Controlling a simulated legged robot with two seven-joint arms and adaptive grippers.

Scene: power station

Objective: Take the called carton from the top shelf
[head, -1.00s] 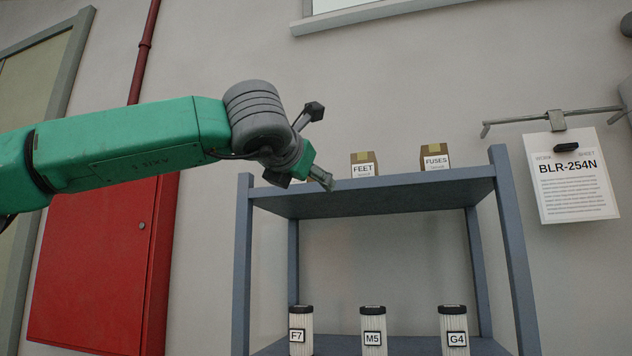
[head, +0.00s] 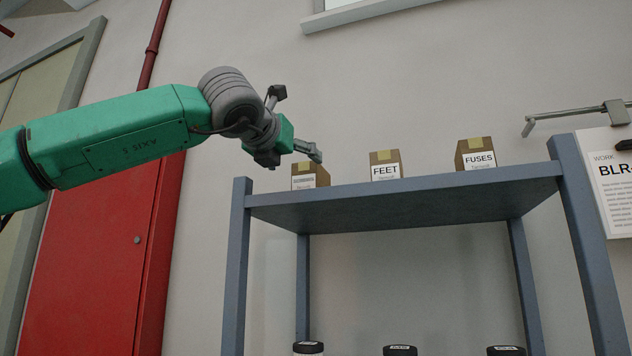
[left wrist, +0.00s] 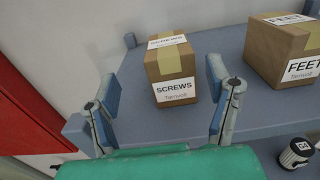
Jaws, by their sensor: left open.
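Three brown cartons stand in a row on the top shelf (head: 400,205): the SCREWS carton (head: 310,180) at left, the FEET carton (head: 385,168) in the middle and the FUSES carton (head: 476,156) at right. My left gripper (head: 313,151) is open and shows just above the SCREWS carton in the head view, partly covering it. In the left wrist view the SCREWS carton (left wrist: 172,75) appears between the two spread fingers, slightly beyond them. The FEET carton (left wrist: 287,50) is to the right of the fingers. My right gripper is not in view.
The shelf's blue-grey posts (head: 588,240) frame it. Dark-lidded canisters (head: 400,350) stand on the lower shelf. A work sheet (head: 610,180) hangs at right, partly cut off. A red cabinet (head: 95,260) is at left. Bare shelf lies between the cartons.

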